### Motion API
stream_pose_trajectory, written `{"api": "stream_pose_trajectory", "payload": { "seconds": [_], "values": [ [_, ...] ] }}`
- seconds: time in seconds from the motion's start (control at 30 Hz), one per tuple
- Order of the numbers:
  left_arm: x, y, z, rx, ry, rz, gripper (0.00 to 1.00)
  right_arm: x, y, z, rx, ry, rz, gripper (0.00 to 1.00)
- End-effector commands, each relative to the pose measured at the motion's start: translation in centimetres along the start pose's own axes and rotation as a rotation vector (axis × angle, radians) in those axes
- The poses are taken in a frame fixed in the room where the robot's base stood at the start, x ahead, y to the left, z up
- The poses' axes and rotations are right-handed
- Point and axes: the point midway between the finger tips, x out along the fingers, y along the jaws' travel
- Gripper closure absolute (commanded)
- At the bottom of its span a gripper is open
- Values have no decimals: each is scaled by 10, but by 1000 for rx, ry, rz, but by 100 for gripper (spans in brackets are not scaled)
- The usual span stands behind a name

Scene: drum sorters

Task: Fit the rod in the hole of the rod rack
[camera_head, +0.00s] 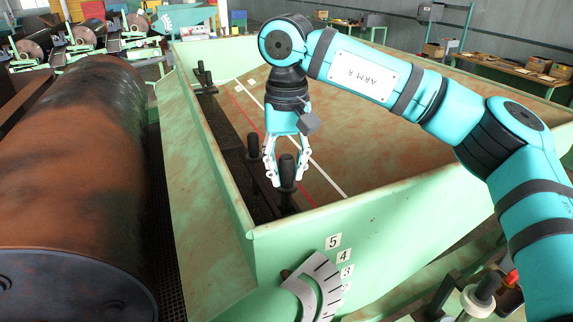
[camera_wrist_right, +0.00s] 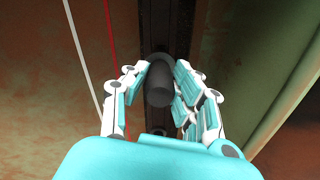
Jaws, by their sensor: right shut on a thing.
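The black rod (camera_head: 287,172) stands upright between the fingers of my right gripper (camera_head: 286,179), at the near end of a dark rail. The fingers are shut on its upper part. In the right wrist view the rod (camera_wrist_right: 158,84) shows nearly end-on between the white and teal fingers (camera_wrist_right: 160,78), over the dark rail. The rail, seemingly the rod rack (camera_head: 232,128), runs along the inner left side of a green bin. Whether the rod's lower end sits in a hole is hidden. My left gripper is not in view.
Another black rod (camera_head: 254,147) stands farther along the rail, and more dark rods (camera_head: 203,76) are at its far end. The green bin wall (camera_head: 215,150) rises close to the rail. A large rusty drum (camera_head: 70,170) lies left. The brown bin floor (camera_head: 375,140) is clear.

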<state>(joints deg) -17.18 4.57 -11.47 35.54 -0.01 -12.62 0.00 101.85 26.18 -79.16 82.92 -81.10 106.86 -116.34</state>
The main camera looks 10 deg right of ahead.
Motion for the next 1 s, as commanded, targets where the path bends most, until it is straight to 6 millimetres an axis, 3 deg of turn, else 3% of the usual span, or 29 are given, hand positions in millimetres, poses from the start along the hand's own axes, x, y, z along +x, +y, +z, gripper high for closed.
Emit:
{"api": "stream_pose_trajectory", "payload": {
  "seconds": [1.0],
  "values": [
    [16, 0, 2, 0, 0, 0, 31, 25, 0, 0, 0, 1, -2, 100]
  ]
}}
